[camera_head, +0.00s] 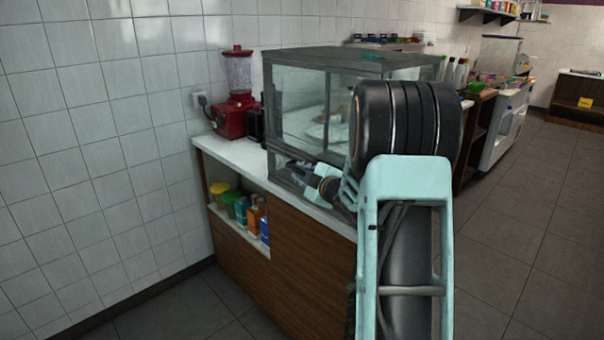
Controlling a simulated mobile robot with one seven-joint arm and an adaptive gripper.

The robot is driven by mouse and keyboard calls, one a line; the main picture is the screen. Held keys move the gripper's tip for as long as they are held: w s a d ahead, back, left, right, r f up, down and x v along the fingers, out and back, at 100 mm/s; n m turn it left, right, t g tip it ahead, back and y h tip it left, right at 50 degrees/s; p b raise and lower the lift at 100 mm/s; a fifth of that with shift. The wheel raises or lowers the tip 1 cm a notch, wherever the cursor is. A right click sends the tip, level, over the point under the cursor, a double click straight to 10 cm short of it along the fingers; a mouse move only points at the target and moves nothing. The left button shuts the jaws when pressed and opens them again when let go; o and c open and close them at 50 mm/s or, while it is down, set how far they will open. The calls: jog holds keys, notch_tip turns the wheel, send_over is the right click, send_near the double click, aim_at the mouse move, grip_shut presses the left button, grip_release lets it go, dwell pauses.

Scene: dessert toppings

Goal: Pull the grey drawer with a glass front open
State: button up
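A grey-framed glass case (318,108) stands on the white counter. Below its large glass panes is a low grey section with a glass front (279,163), which looks like the drawer. My gripper (297,170) is at this low front, small and dark against it. I cannot tell whether its fingers touch the drawer or whether they are open or shut. My arm hides the right part of the case and of the drawer front. The drawer looks about flush with the case, though this is hard to judge.
A red blender (238,92) stands on the counter (224,148) left of the case, with a dark object (254,123) beside it. Tubs and bottles (242,208) fill an open shelf in the brown counter front. The floor (178,312) before the counter is clear.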

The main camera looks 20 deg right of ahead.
grip_shut()
